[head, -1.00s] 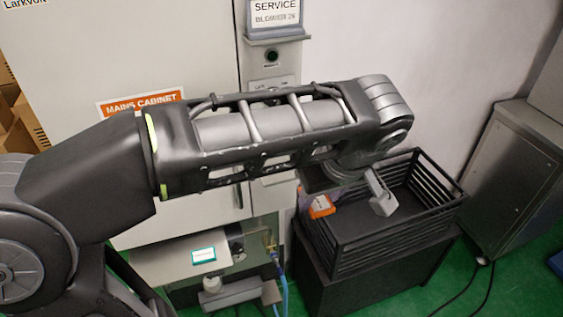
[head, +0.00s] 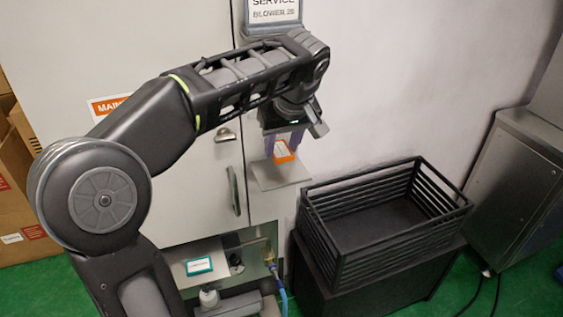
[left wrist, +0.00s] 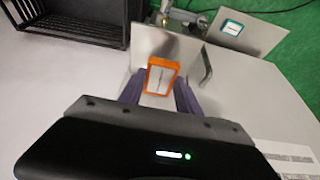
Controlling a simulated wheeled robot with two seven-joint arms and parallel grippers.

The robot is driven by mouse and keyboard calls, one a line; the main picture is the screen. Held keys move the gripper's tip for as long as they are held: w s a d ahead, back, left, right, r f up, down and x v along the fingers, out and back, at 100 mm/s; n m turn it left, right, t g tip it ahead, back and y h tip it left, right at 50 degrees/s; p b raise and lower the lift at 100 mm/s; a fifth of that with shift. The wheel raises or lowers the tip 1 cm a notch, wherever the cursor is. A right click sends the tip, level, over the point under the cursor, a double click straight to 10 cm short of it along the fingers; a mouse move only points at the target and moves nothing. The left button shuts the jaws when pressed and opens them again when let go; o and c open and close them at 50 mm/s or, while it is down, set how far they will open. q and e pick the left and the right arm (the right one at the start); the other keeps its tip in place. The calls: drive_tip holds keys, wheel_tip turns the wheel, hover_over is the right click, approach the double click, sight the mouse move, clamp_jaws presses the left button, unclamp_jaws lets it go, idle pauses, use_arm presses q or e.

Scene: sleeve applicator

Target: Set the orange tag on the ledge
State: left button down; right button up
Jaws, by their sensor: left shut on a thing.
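The orange tag (head: 284,156) has an orange frame and a white face. My left gripper (head: 283,143) is shut on it with purple fingers. The tag also shows between the fingers in the left wrist view (left wrist: 161,78). The ledge (head: 268,179) is a pale grey plate on the cabinet's right part, just below and behind the tag. It also shows beyond the tag in the left wrist view (left wrist: 150,42). I cannot tell whether the tag touches the ledge. My right gripper is out of view.
An empty black slatted crate (head: 375,222) stands on a dark box to the lower right. A cabinet door handle (head: 234,190) is left of the ledge. A teal-framed label (head: 199,266) sits on a lower panel. A metal cabinet (head: 520,185) stands at far right. Cardboard boxes (head: 22,190) are at left.

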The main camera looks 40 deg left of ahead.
sight(283, 154)
use_arm(q)
drive_tip(key=shift+f, duration=0.25)
drive_tip(key=shift+f, duration=0.1)
wheel_tip(283, 154, down, 3)
drive_tip(key=shift+f+p, duration=0.1)
drive_tip(key=shift+p, duration=0.25)
drive_tip(key=shift+w+a+f+p, duration=0.1)
drive_tip(key=shift+a+f+p, duration=0.05)
drive_tip(key=shift+p, duration=0.15)
drive_tip(key=shift+f, duration=0.15)
drive_tip(key=shift+f+b, duration=0.15)
drive_tip(key=shift+b, duration=0.15)
drive_tip(key=c, duration=0.8)
unclamp_jaws()
drive_tip(key=shift+c, duration=0.2)
